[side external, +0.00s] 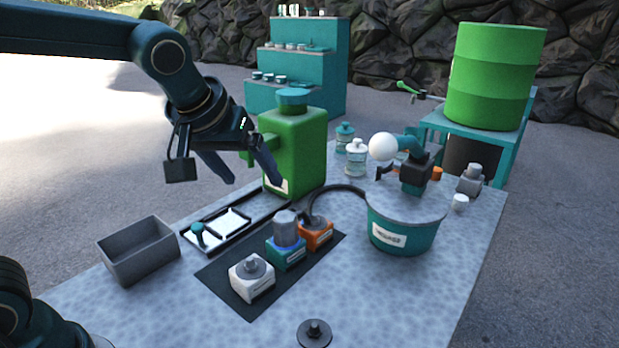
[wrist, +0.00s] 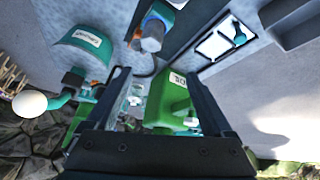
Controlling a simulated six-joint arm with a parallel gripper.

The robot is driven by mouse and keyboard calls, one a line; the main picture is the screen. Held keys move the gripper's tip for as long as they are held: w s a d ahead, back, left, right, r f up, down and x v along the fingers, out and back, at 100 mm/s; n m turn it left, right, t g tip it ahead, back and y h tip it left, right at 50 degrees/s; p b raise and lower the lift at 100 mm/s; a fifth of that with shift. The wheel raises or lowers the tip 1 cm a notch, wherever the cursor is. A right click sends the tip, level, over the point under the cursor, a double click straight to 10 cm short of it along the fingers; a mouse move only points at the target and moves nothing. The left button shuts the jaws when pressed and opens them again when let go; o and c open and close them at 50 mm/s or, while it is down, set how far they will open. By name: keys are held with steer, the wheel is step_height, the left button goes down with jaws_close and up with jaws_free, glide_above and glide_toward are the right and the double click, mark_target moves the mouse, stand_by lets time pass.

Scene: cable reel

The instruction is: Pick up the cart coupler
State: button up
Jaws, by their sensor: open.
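Three coupler-like blocks stand on a dark mat (side external: 216,277) in the side view: a white block with a grey knob (side external: 252,278), a teal block with a grey cylinder (side external: 286,242) and an orange block with a dark hose (side external: 317,235). Their labels are too small to read, so I cannot tell which is the cart coupler. My gripper (side external: 252,180) is open and empty, high above the table beside the green canister (side external: 296,155). In the wrist view my gripper (wrist: 155,80) has its fingers apart, with the canister (wrist: 172,100) visible between and beyond them.
A teal drum with a white-ball crank (side external: 405,235) stands right of the mat. A grey open bin (side external: 138,250) and a framed tray (side external: 233,221) lie left. Bottles (side external: 356,160) stand behind. A dark disc (side external: 314,333) lies in front. The front-right table is clear.

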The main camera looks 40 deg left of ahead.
mark_target(283, 220)
steer(key=w+f, duration=0.1)
steer(key=f, duration=0.2)
steer(key=w+d+f+g, duration=0.1)
steer(key=w+f, duration=0.1)
steer(key=f, duration=0.1)
steer(key=w+f+g, duration=0.1)
steer(key=w+f, duration=0.1)
steer(key=f, duration=0.1)
steer(key=shift+d, duration=0.15)
steer(key=shift+x, duration=2.5)
jaws_close()
